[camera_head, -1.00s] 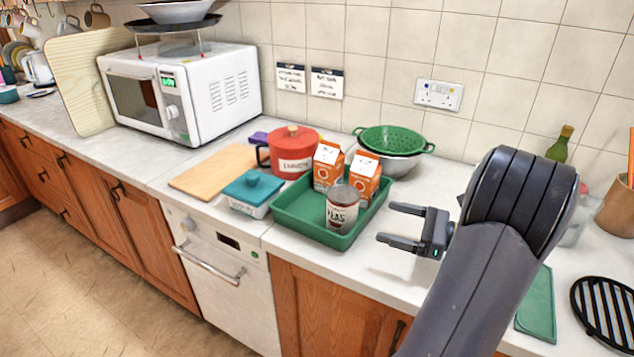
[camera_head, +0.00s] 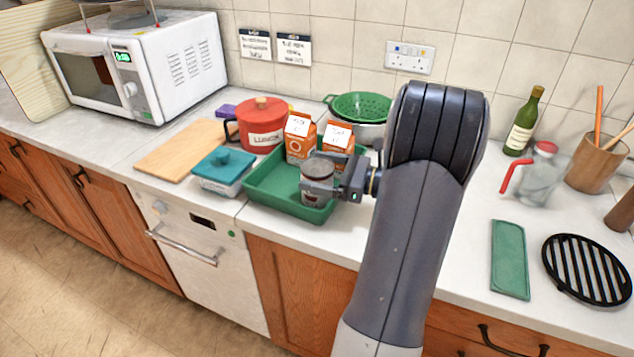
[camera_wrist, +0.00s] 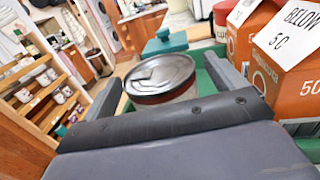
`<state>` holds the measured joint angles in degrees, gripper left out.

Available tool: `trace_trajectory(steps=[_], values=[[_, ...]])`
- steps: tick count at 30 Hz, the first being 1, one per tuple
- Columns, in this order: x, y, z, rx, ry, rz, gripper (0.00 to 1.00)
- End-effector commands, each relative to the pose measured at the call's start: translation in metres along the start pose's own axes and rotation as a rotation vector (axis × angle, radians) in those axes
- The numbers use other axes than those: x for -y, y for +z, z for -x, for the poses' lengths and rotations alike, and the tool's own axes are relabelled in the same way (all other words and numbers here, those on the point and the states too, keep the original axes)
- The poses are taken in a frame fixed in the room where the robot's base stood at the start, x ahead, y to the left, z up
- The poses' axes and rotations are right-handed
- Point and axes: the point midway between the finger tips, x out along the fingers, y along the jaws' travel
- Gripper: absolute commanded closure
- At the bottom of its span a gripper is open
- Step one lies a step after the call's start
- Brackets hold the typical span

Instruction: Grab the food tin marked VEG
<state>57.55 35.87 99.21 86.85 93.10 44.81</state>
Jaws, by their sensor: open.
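A food tin (camera_head: 313,199) with a grey metal lid and a dark-and-pale label stands in the green tray (camera_head: 262,205). Its lettering looked like PEAS a second ago; fingers now hide most of the label, and I see no VEG marking. My gripper (camera_head: 313,171) is open with its fingers on either side of the tin. In the wrist view the tin (camera_wrist: 160,82) is between the two fingers, its ring-pull lid toward me. A gap shows beside the right finger; I cannot tell whether the left finger touches.
Two orange-and-white cartons (camera_head: 300,140) stand right behind the tin in the tray. A red pot (camera_head: 262,122), a teal-lidded box (camera_head: 222,168) and a green colander (camera_head: 360,106) are around the tray.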

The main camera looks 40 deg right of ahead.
Motion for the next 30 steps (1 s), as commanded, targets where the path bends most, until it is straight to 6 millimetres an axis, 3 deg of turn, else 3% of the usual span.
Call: trace_trajectory(steps=[3, 10, 30], values=[[-0.0003, -0.0001, -0.0089, 0.001, 0.001, -0.001, 0.09], [0.0, -0.0006, -0.0095, 0.0, -0.001, -0.001, 0.09], [0.0, -0.0005, -0.0093, 0.001, 0.0, -0.001, 0.64]])
